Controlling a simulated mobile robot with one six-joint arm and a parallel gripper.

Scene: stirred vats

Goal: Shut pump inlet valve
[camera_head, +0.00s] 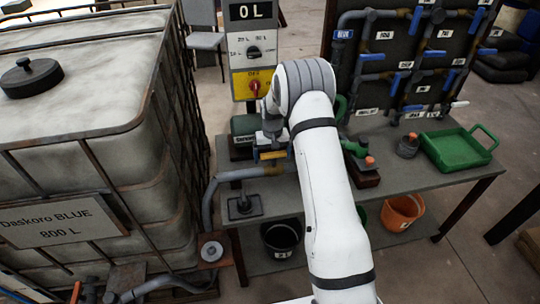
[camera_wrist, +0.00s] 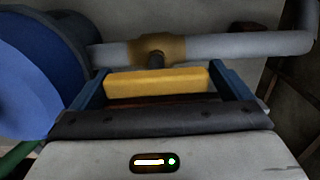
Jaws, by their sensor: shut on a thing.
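The pump inlet valve shows in the wrist view as a brass body (camera_wrist: 158,48) on a grey pipe (camera_wrist: 235,46), with a yellow handle (camera_wrist: 180,82) on a short dark stem. The handle lies roughly parallel to the pipe. My gripper (camera_wrist: 157,75) has its blue fingers at the two ends of the yellow handle and is shut on it. My arm hides part of the pump area.
A large caged tank (camera_head: 72,160) labelled Daskoro BLUE stands at left. A control box (camera_head: 253,50) reads 0 L. A pipe panel with blue valves (camera_head: 375,57) stands behind. A green tray (camera_head: 455,150) is on the table (camera_head: 420,178). Black (camera_head: 281,240) and orange (camera_head: 402,211) buckets stand below.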

